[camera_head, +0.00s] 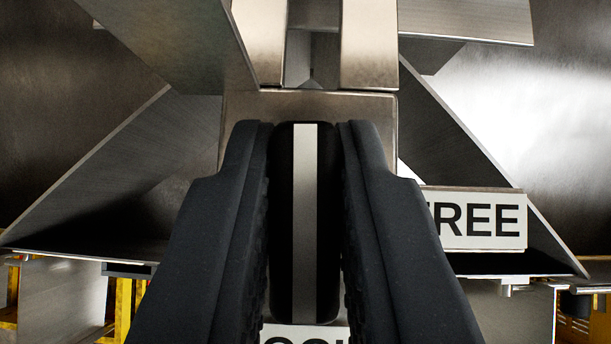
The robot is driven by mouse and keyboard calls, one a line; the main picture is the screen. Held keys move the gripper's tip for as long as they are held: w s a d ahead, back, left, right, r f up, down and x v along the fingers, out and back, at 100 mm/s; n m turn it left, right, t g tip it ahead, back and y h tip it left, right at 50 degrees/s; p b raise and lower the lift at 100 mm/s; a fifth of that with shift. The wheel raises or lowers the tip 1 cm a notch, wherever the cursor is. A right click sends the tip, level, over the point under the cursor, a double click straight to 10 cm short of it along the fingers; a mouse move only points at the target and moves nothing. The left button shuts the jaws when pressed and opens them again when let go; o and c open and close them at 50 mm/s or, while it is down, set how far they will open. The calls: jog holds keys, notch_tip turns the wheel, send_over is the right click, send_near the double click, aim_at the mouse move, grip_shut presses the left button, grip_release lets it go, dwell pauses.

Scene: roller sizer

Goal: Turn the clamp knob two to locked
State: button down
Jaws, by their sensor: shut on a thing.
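A black clamp knob (305,220) with a pale stripe down its middle stands upright in the centre. The stripe runs vertically, pointing to the partly hidden label (305,334) below. My gripper (305,150) is shut on the knob, with one dark finger against each side. A white label (480,219) at the right reads "REE", its first letter partly covered by my right finger. Only the tops of a few letters show on the lower label. A metal plate (305,105) lies behind the knob.
Slanted steel panels (130,165) and (470,150) flank the knob on both sides. Metal bars (368,45) rise above it. Yellow framework (125,308) shows at the lower left, and a dark fitting (575,305) at the lower right.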

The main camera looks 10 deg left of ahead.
jog(key=shift+w+r+p, duration=0.1)
jog(key=shift+r+p, duration=0.2)
jog(key=shift+p, duration=0.2)
jog(key=shift+f+m+h, duration=0.25)
jog(key=shift+m+h, duration=0.05)
jog(key=shift+m, duration=0.1)
jog(key=c, duration=1.4)
grip_release()
jog(key=shift+s, duration=0.2)
jog(key=b+v, duration=0.1)
jog(key=v, duration=1.2)
jog(key=shift+s+r, duration=0.2)
jog(key=shift+d, duration=0.1)
